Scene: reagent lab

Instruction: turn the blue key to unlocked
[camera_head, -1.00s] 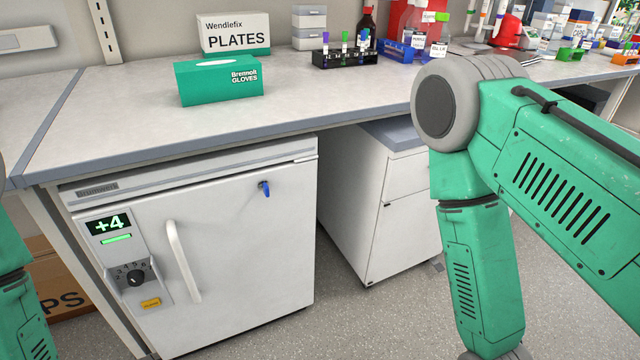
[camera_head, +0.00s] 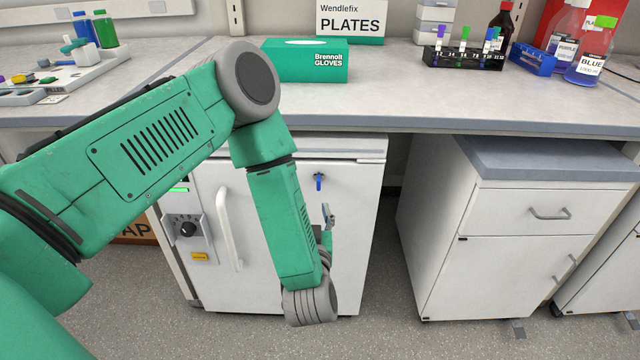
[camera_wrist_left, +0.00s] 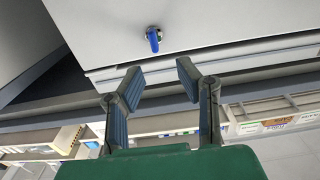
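The blue key (camera_head: 319,181) sits in a lock near the top right of the white fridge door (camera_head: 345,260), hanging down. The key also shows in the left wrist view (camera_wrist_left: 153,38), beyond the fingertips and near the middle. My left gripper (camera_wrist_left: 160,78) is open and empty, its two fingers apart with the key ahead of the gap, not touching it. In the head view my left gripper (camera_head: 328,222) is mostly hidden behind my forearm, a little below the key. My right gripper is not in view.
The fridge has a vertical handle (camera_head: 229,228) and a dial (camera_head: 187,229) on the left. The worktop (camera_head: 400,95) overhangs the door; a green glove box (camera_head: 305,62) stands on it. A white drawer cabinet (camera_head: 520,240) stands to the right, past an open gap.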

